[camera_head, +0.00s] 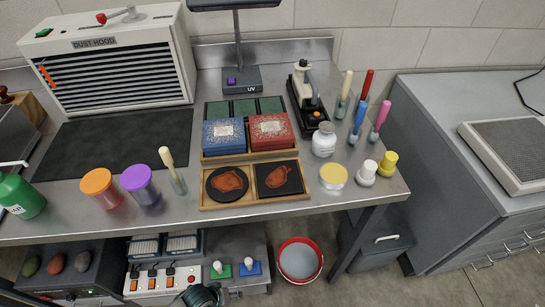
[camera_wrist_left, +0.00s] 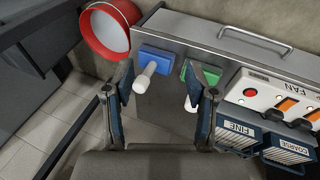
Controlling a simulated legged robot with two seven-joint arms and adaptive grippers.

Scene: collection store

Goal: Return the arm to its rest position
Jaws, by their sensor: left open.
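My left gripper (camera_wrist_left: 163,75) is open in the wrist view, with its two dark fingers spread apart and nothing held between them. Beyond the fingers, a blue block with a white knob (camera_wrist_left: 152,62) and a green block with a white knob (camera_wrist_left: 190,76) show on a grey metal surface. The right finger partly covers the green one. In the head view a dark rounded piece at the bottom edge seems to be part of my left arm; its fingers cannot be made out there. My right gripper is in neither view.
The steel workbench (camera_head: 330,212) carries jars, brushes and a wooden tray (camera_head: 240,203). Below it are a control panel (camera_head: 165,282), the blue block (camera_head: 250,268), the green block (camera_head: 221,271) and a red-rimmed bucket (camera_head: 300,262). Floor shows right of the bucket.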

